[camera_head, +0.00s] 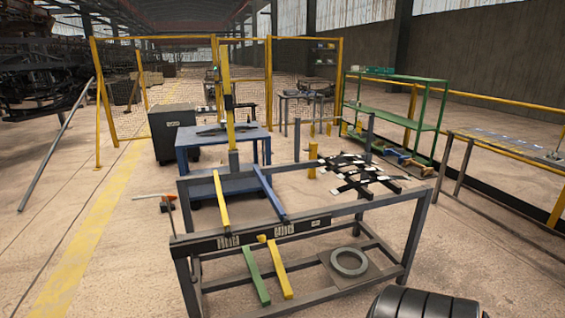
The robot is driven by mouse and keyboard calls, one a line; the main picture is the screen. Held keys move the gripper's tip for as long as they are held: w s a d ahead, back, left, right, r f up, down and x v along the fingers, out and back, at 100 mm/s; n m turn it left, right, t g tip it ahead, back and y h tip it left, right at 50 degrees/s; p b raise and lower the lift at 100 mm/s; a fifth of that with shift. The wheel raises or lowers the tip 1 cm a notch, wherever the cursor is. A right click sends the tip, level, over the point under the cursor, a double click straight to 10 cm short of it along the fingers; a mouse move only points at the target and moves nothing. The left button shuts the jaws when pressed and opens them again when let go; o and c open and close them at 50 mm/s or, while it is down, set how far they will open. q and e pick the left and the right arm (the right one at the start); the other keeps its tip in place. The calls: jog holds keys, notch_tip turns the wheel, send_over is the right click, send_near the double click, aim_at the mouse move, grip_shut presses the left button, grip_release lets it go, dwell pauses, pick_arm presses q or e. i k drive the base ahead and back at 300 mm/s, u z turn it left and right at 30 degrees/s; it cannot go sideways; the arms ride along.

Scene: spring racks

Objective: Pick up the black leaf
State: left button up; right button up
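Several black leaves (362,177) lie crossed over one another at the right end of the grey rack (416,222), with light patches on them. I cannot tell which single leaf is the black leaf. A yellow leaf (221,202) and a blue leaf (268,192) lie across the rack's left and middle part. A green leaf (255,276) and another yellow leaf (280,268) slant down at its front, below a dark front bar with pale labels.
A grey ring (349,262) lies on a plate on the lower shelf. A blue table (222,142) stands behind the rack, a green shelf (392,118) at back right, and another table (505,144) at right. Open floor lies left.

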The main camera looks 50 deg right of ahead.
aim_at(323, 171)
jog(key=z, duration=2.25)
